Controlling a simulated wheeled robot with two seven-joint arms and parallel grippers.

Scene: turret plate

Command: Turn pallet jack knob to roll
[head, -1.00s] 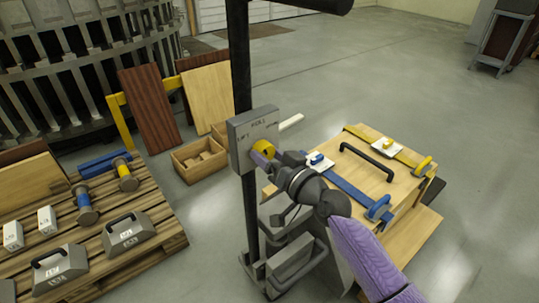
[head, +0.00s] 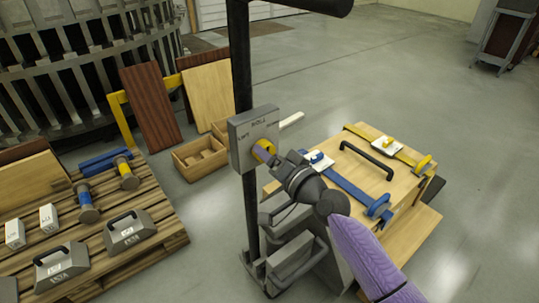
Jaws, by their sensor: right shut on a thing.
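The pallet jack knob (head: 264,147) is yellow and sits on the face of a grey plate (head: 240,135) fixed to a black upright post (head: 242,60). The plate carries the word ROLL at the top and LIFT at its left; a marking at its right is too small to read. My right gripper (head: 271,156) comes in from the lower right and is shut on the knob. Its fingers cover part of the knob, so which marking the knob points at cannot be told. My left gripper is not in view.
Right of the post is a wooden crate (head: 360,190) with blue and yellow straps and a black handle (head: 367,160). At left, a wooden pallet (head: 165,235) holds grey weights (head: 128,232) and other parts. A small wooden box (head: 200,160) stands behind.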

